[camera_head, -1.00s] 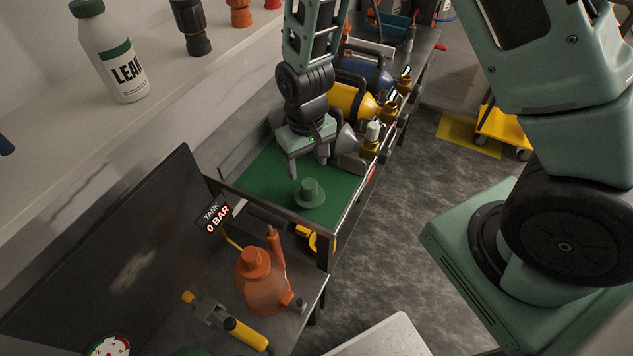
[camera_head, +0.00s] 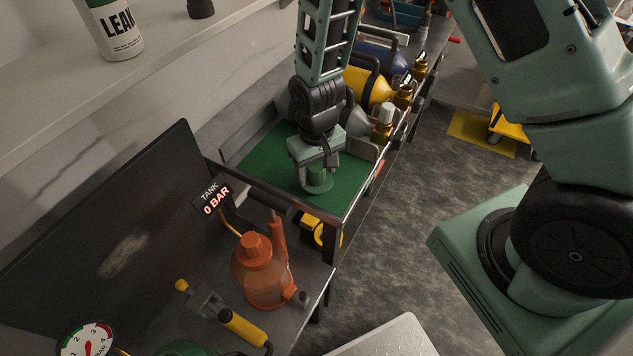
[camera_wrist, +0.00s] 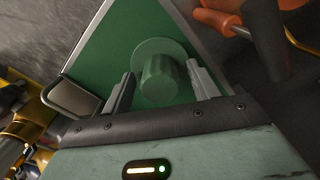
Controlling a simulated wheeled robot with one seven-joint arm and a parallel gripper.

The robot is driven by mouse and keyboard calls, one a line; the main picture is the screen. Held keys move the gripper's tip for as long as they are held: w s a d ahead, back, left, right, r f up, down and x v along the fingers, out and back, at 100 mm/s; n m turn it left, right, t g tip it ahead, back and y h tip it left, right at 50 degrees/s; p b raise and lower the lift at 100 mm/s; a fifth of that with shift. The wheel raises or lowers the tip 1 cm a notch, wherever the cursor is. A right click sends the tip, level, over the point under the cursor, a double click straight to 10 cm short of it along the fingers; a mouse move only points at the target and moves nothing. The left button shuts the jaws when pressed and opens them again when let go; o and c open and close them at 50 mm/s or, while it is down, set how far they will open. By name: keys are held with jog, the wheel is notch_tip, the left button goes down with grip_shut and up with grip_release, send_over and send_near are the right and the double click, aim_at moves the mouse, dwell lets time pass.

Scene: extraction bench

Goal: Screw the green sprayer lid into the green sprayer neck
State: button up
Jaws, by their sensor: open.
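The green sprayer lid (camera_head: 318,181) sits knob-up on the green mat (camera_head: 268,158) of the bench tray. In the wrist view its round flange and raised knob (camera_wrist: 158,78) show between the two fingers. My gripper (camera_wrist: 160,92) is open, with one finger on each side of the knob; I cannot tell whether they touch it. In the head view my gripper (camera_head: 315,176) is right over the lid and partly hides it. A green body (camera_head: 190,348), perhaps the green sprayer, is cut off at the bottom edge; its neck is not clearly visible.
An orange sprayer (camera_head: 262,272) stands on the near bench beside a yellow-handled tool (camera_head: 243,328). A dark panel (camera_head: 110,240) rises at left with a "0 BAR" sign (camera_head: 213,197). Yellow (camera_head: 370,86) and blue cylinders with brass valves line the tray's far side.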

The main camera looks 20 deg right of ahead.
jog(key=c, duration=1.1)
